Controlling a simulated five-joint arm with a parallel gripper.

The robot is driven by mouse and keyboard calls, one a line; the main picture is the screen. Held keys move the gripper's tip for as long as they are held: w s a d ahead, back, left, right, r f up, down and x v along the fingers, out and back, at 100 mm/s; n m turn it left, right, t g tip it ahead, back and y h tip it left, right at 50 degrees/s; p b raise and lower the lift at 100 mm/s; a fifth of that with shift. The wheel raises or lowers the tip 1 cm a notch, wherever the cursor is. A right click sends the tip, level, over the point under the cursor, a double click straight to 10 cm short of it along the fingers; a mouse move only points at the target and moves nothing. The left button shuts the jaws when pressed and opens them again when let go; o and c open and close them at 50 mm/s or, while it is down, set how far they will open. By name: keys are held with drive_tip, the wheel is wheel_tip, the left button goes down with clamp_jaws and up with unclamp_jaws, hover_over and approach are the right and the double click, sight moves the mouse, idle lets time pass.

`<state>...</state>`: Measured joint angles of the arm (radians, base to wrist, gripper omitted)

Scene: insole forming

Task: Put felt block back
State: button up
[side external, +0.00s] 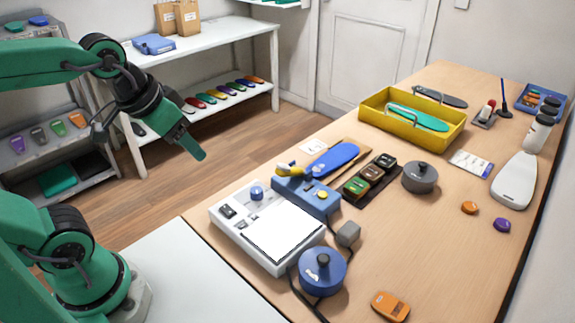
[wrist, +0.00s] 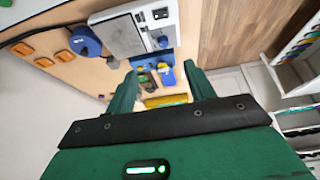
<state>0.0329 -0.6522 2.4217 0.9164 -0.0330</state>
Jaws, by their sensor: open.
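A small grey block (side external: 348,234), which may be the felt block, sits on the wooden table at the right corner of the white machine. A black tray (side external: 352,199) behind it holds a few small blocks with green, brown and dark tops. I cannot tell for certain which piece is felt. My gripper (side external: 191,146) is high over the floor, left of the table and well away from the blocks, pointing down and right. In the wrist view my gripper (wrist: 163,88) has its two green fingers apart, with nothing between them.
The white machine (side external: 270,232) and blue fixture (side external: 307,193) stand at the table's near left edge. A blue lidded pot (side external: 323,272), a grey pot (side external: 420,177) and a yellow crate (side external: 374,106) stand around. Orange and purple pieces lie at right.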

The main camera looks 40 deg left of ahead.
drive_tip(key=shift+s+a+f, duration=0.2)
drive_tip(key=shift+s+f, duration=0.05)
drive_tip(key=shift+s, duration=0.25)
drive_tip(key=shift+s+a+f, duration=0.2)
drive_tip(key=shift+s+f, duration=0.05)
drive_tip(key=shift+s, duration=0.25)
idle(0.6)
